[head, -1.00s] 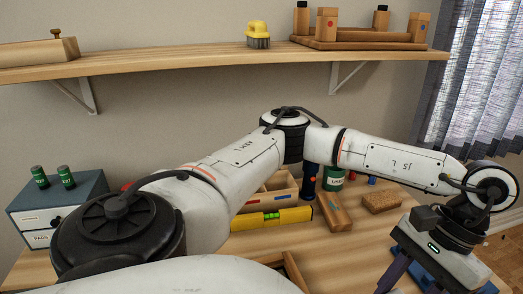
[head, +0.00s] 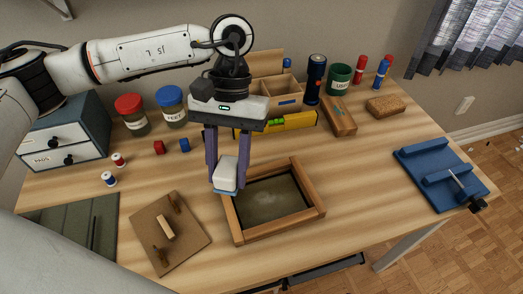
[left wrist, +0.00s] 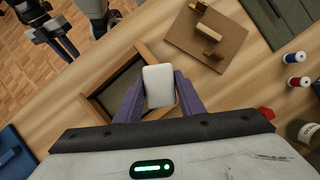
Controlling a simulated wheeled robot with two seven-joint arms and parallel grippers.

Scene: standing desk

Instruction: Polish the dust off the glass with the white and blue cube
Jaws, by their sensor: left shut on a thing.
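The white and blue cube (head: 226,174) has a white body and a blue underside. My left gripper (head: 227,170) is shut on it, with its purple fingers on both sides. In the left wrist view the cube (left wrist: 159,86) shows its white top between the fingers. The glass (head: 264,197) is a dark pane with a pale dusty patch, set in a wooden frame (head: 308,188) on the desk. The cube is over the left back part of the frame; I cannot tell whether it touches. My right gripper is not clearly seen in the head view; in the left wrist view it shows at the upper left (left wrist: 46,28).
A brown board with wooden pegs (head: 186,246) lies left of the frame. A yellow level (head: 290,122) and a wooden organizer (head: 283,98) stand behind. A blue fixture (head: 440,178) is at the right edge. The desk right of the frame is clear.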

